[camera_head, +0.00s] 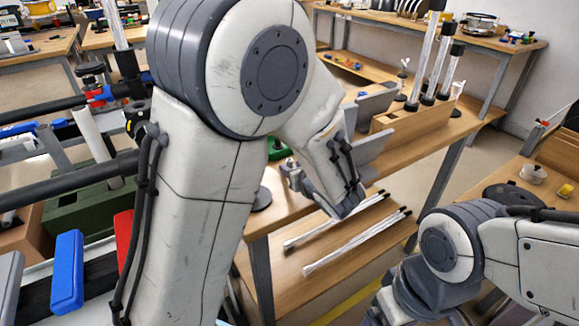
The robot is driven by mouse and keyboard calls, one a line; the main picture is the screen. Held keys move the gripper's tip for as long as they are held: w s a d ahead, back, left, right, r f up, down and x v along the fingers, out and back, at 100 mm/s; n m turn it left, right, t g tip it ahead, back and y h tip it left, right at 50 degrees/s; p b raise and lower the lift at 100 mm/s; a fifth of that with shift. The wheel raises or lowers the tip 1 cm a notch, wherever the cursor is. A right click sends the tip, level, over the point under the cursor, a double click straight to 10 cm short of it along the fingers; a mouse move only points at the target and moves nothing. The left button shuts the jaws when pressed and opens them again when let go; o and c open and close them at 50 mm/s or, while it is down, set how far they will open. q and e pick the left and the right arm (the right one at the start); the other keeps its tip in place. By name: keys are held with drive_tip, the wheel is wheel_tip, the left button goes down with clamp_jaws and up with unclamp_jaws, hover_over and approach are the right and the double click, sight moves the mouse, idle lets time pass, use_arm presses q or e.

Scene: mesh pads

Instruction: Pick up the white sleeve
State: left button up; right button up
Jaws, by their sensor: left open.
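My left arm fills the middle of the view and bends down to the right. My left gripper (386,120) is open, its two grey fingers apart over the wooden table, with a wooden block (412,116) showing at the gap. I see nothing held between the fingers. Several pale, clear-looking tubes (443,68) with dark ends stand upright beside the block, to the right of the gripper. I cannot tell which pale object is the white sleeve. My right arm enters at the lower right; its gripper is out of view.
Long white rods (357,242) with black tips lie on the lower shelf (385,243). A blue block (67,272) and a dark green crate (82,212) are at left. Another table (522,52) with items stands behind. Floor shows between the tables.

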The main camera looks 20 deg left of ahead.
use_arm(q)
clamp_jaws()
